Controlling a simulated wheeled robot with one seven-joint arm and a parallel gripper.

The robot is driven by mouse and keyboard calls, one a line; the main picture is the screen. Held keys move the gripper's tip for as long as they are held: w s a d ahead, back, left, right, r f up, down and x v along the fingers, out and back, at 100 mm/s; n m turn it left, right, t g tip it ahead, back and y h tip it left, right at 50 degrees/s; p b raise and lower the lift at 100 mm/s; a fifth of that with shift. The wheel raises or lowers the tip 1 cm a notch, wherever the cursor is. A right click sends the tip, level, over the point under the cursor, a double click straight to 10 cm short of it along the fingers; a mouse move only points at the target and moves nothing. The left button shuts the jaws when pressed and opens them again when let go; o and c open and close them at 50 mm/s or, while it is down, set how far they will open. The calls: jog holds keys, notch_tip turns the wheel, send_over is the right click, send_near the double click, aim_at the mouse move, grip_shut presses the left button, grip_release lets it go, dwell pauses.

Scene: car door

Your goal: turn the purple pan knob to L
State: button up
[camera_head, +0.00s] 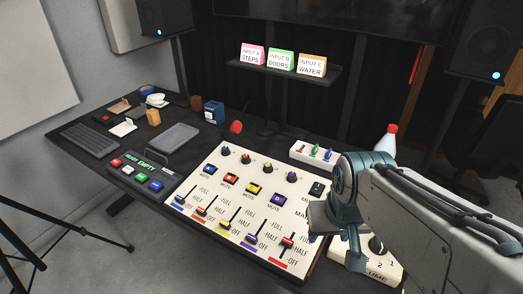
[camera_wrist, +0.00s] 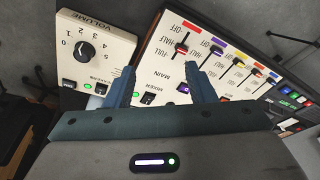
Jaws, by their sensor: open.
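The purple pan knob (camera_head: 292,177) is a dark round knob at the right end of the row of pan knobs on the cream mixer (camera_head: 226,256). It stands above the purple mute button (camera_head: 277,202). Its pointer direction is too small to read. My gripper (camera_wrist: 160,69) is open, with nothing between its two blue fingers. In the head view it is over the right side of the mixer, to the right of and nearer than the knob, and apart from it. I cannot make out the purple knob in the wrist view.
A volume box with a black dial (camera_wrist: 83,51) stands beside the mixer, under my arm. Several faders (camera_head: 250,239) rise from the mixer's near part. A white switch strip (camera_head: 312,152) lies behind the mixer. A button box (camera_head: 143,175) sits to its left.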

jog(key=w+r+m, duration=0.3)
jog(key=w, duration=0.8)
jog(key=m+g, duration=0.3)
jog(key=m, duration=0.3)
send_over(292, 174)
notch_tip(292, 174, down, 8)
jog(key=shift+t, duration=0.3)
notch_tip(292, 174, down, 14)
jog(key=shift+d+p, duration=0.1)
jog(key=shift+p, duration=0.65)
jog(key=c, duration=1)
